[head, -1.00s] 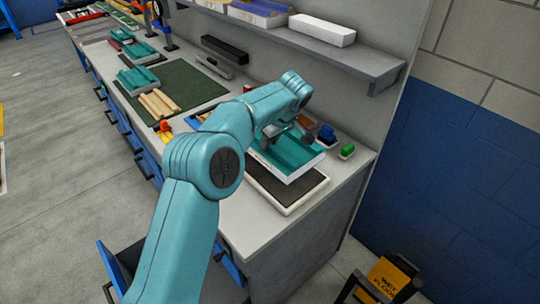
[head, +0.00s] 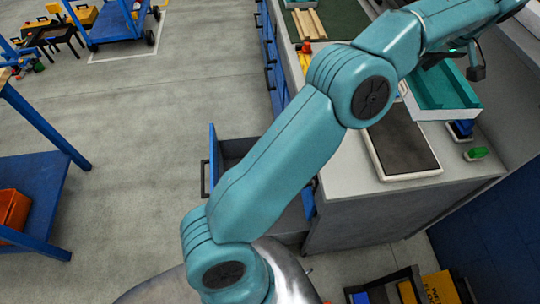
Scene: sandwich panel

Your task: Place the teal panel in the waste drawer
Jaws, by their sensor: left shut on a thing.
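The teal panel (head: 445,88), a shallow teal piece with a pale edge, is at the upper right, above the far end of the bench. My left gripper (head: 458,60) is shut on it from above; the arm hides part of the grip. The panel appears raised over the bench top, beside a dark mat with a white rim. An open drawer with a blue front (head: 213,160) sticks out from the bench's left side. My left arm crosses in front of it and hides much of its inside. My right gripper is not in view.
The dark white-rimmed mat (head: 402,142) lies on the bench end (head: 465,167). A green item (head: 475,153) and a blue one (head: 461,130) stand right of it. Cream strips (head: 308,24) lie farther back. The floor left of the drawer is clear.

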